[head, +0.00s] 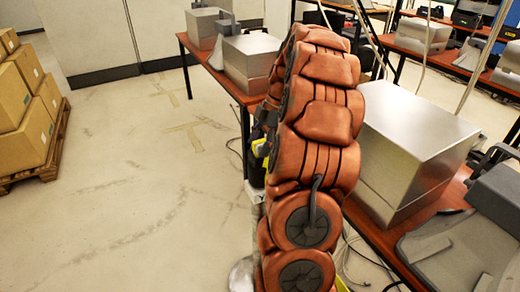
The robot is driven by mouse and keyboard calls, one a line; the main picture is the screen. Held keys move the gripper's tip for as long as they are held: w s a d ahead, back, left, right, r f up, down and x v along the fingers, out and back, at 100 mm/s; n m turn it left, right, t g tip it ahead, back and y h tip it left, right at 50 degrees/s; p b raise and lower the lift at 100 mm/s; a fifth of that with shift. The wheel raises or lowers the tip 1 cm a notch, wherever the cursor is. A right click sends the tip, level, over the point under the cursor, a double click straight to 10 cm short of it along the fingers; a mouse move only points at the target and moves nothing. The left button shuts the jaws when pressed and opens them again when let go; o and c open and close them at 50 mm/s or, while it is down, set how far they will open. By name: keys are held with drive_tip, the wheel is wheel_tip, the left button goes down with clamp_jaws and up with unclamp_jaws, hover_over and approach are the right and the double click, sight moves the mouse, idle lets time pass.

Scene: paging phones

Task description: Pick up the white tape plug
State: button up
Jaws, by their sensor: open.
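I cannot make out a white tape plug in the head view. My padded orange-brown arm rises through the middle of the picture and hides part of the table behind it. My gripper cannot be made out; the far end of the arm is turned away. Small dark and yellow parts (260,148) show at the arm's left side, and I cannot tell what they belong to. A whitish rounded thing (242,274), cut by the bottom edge, is too unclear to name.
A red-brown table (225,84) runs behind and right of my arm. It bears a large silver box (405,135), smaller metal boxes (250,52) and a grey device (500,195). Cartons (22,110) stand on a pallet at left. Floor between is clear, with beige tape marks (190,130).

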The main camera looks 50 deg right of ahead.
drive_tip(key=shift+c, duration=0.4)
drive_tip(key=c, duration=1.2)
clamp_jaws()
drive_tip(key=shift+r, duration=0.1)
